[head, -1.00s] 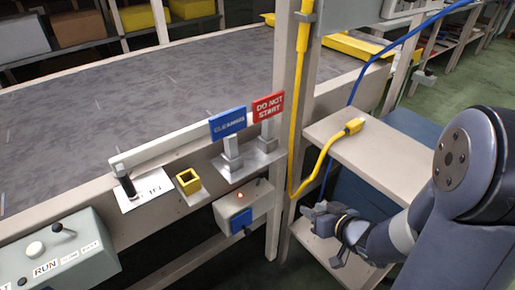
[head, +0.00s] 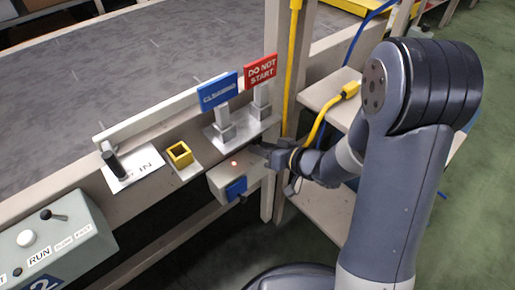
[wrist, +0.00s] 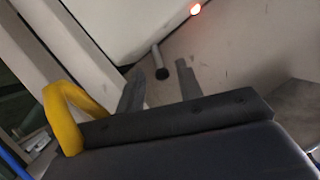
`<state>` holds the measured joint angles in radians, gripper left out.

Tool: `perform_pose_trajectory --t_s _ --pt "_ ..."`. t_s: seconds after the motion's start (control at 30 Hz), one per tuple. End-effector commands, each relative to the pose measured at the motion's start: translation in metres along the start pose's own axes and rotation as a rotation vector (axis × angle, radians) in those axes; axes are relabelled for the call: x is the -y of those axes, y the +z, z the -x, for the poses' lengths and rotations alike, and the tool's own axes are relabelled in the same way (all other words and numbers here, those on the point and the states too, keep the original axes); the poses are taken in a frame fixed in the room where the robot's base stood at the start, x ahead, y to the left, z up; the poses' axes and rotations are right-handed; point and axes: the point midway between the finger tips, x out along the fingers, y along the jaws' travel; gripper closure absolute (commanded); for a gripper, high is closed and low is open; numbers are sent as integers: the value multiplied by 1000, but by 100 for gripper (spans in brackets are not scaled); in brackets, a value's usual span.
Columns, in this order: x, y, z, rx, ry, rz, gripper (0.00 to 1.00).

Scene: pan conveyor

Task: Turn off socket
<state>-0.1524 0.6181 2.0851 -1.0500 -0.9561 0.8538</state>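The socket box (head: 222,181) is a pale grey box under the conveyor rail, with a blue socket cover (head: 236,188) on its front and a lit red lamp (head: 234,163) on top. The lamp also glows in the wrist view (wrist: 195,9). A small switch lever (wrist: 157,58) with a dark tip stands on the box's surface in the wrist view. My gripper (head: 262,151) is at the right end of the box in the head view and hides the lever there. In the wrist view its two fingers (wrist: 160,86) are apart, with the lever tip showing between them; contact cannot be told.
A post (head: 278,110) stands just right of the box. A yellow cable (head: 322,118) with a plug lies on the shelf. Blue and red signs (head: 262,71) stand above on a metal plate. A control panel (head: 50,240) is at lower left.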

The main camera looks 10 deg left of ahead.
Motion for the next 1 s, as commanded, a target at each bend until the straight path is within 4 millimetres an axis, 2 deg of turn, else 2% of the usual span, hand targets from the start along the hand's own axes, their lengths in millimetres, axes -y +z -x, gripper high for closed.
perform_pose_trajectory --t_s 0.03,0.2,0.5,0.93,1.0 --pt "0 2 -8 1 -3 2 65" --pt "0 0 -20 0 0 1 65" --pt "0 0 -22 0 1 1 65" --pt "0 0 -22 0 1 1 100" --pt "0 0 -22 0 1 1 100"
